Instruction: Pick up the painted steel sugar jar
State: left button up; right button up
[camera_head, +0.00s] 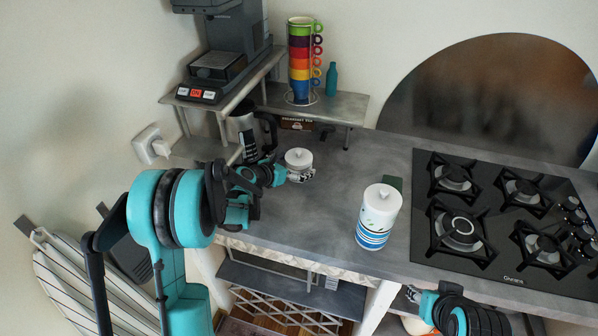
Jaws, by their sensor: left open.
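Two lidded jars stand upright on the grey counter (310,215), and I cannot tell for sure which is the painted steel sugar jar. A small white jar (298,157) with a round lid knob is at the fingers of my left gripper (300,175). The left gripper is open, and its fingers partly hide the small jar's lower part; contact is unclear. A taller white jar (379,212) with blue stripes and a painted pattern stands to the right, clear of both grippers. My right gripper (412,293) is low in front of the counter edge, its fingers barely visible.
A black gas hob (478,262) fills the right side. A small grey shelf (345,106) behind holds stacked coloured cups (300,62) and a teal bottle (331,79). A coffee machine (225,50) stands back left. A dark kettle-like vessel (244,130) is near my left arm.

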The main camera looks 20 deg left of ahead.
pick_arm(q)
jog(key=shift+w+d+f, duration=0.2)
jog(key=shift+w+f, duration=0.05)
jog(key=shift+w, duration=0.25)
jog(key=shift+s+r, duration=0.1)
jog(key=c, duration=1.5)
jog(key=shift+r, duration=0.15)
